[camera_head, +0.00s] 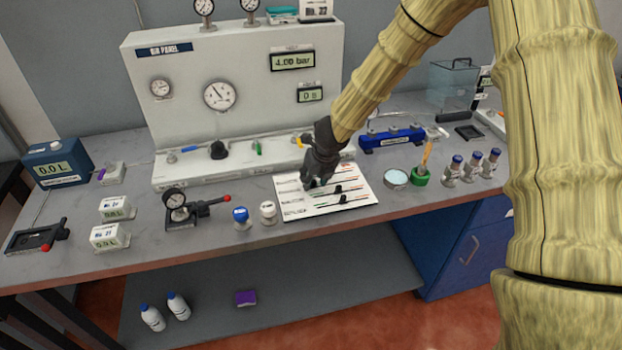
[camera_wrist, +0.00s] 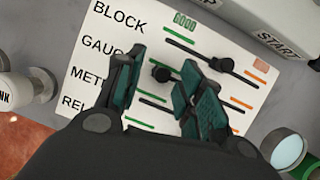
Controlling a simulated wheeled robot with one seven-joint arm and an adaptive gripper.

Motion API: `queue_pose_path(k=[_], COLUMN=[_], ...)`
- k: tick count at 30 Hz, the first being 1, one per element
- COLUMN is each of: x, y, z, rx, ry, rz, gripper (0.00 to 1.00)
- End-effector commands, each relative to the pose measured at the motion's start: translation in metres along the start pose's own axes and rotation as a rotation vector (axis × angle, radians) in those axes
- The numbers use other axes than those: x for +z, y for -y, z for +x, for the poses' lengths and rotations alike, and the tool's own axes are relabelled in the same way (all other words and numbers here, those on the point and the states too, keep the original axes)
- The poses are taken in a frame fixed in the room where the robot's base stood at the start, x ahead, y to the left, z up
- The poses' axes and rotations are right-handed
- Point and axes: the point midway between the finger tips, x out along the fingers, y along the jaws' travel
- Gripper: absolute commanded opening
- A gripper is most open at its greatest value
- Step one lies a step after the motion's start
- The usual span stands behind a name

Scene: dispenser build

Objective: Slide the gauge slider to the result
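The white slider card (camera_head: 293,212) lies flat on the bench below the air panel. In the wrist view the card (camera_wrist: 150,14) has printed rows reading BLOCK, GAUG…, METE… and REL…, the last three partly hidden by my gripper. A black slider knob (camera_wrist: 161,73), which seems to be the gauge slider, sits towards the left, green end of its row. The block row's knob (camera_wrist: 220,63) is further right. My gripper (camera_wrist: 160,95) is open over the card, its fingers on either side of the gauge knob with visible gaps. In the head view my gripper (camera_head: 318,180) hides part of the card.
A white knob-topped bottle (camera_head: 268,212) and a blue-topped one (camera_head: 241,217) stand left of the card. A round dish (camera_head: 396,178) and a green holder (camera_head: 420,176) stand to its right. The air panel (camera_head: 190,110) rises behind. The bench's front edge is close.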

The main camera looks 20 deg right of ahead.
Motion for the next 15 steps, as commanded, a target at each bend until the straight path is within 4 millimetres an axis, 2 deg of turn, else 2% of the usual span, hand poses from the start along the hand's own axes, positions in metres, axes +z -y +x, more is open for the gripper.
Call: queue_pose_path(k=[5,15], x=[0.001,0.002], y=[0.0,-0.001], z=[-0.016,-0.071], rx=[0.0,0.003], ry=[0.002,0.003], rz=[0.001,0.002], gripper=[0.38,0.38])
